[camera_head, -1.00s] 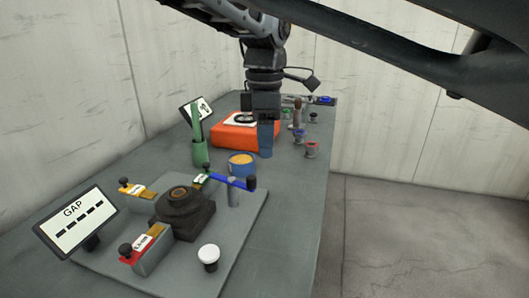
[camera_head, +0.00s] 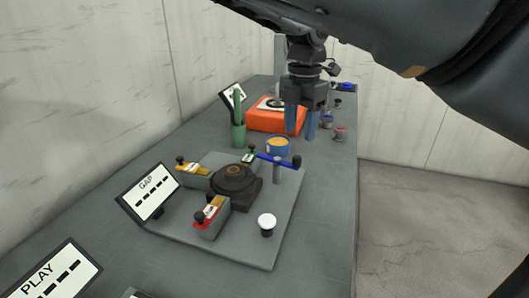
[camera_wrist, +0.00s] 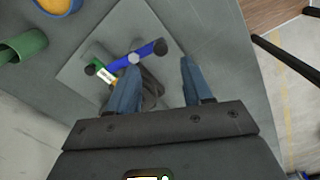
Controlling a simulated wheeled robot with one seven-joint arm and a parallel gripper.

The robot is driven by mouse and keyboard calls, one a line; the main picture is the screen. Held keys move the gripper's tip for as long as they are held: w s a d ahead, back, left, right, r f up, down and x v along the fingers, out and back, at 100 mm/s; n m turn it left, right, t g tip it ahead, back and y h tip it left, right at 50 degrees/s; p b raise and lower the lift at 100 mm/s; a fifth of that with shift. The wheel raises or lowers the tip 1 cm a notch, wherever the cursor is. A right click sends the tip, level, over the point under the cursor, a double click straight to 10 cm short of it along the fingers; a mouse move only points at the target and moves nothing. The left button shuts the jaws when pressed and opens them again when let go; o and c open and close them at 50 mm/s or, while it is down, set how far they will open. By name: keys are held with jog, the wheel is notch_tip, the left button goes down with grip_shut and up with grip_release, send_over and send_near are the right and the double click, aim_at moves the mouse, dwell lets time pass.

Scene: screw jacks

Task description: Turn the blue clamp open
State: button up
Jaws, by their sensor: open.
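The blue clamp (camera_head: 278,160) is a blue bar with black knobs on a grey post, at the far right of a grey plate (camera_head: 276,238). In the wrist view the blue clamp (camera_wrist: 146,53) lies just beyond my fingertips, with its right black knob nearest the gap between them. My gripper (camera_head: 301,132) has two blue fingers, apart and empty, above and behind the clamp in the head view. It also shows in the wrist view (camera_wrist: 160,66). The dark round jack (camera_head: 235,180) sits mid-plate; my left finger partly hides it in the wrist view.
A yellow clamp (camera_head: 193,168), a red clamp (camera_head: 211,214) and a white-topped knob (camera_head: 267,222) stand on the plate. Behind are a blue cup (camera_head: 278,148), a green holder (camera_head: 238,134) and an orange box (camera_head: 272,122). A GAP sign (camera_head: 149,194) stands left.

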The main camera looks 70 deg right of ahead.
aim_at(297, 156)
jog(key=shift+a+f, duration=0.1)
jog(key=shift+f, duration=0.45)
notch_tip(297, 156, down, 7)
jog(key=shift+r+p, duration=0.15)
jog(key=shift+p, duration=0.35)
jog(key=shift+c, duration=0.2)
grip_shut()
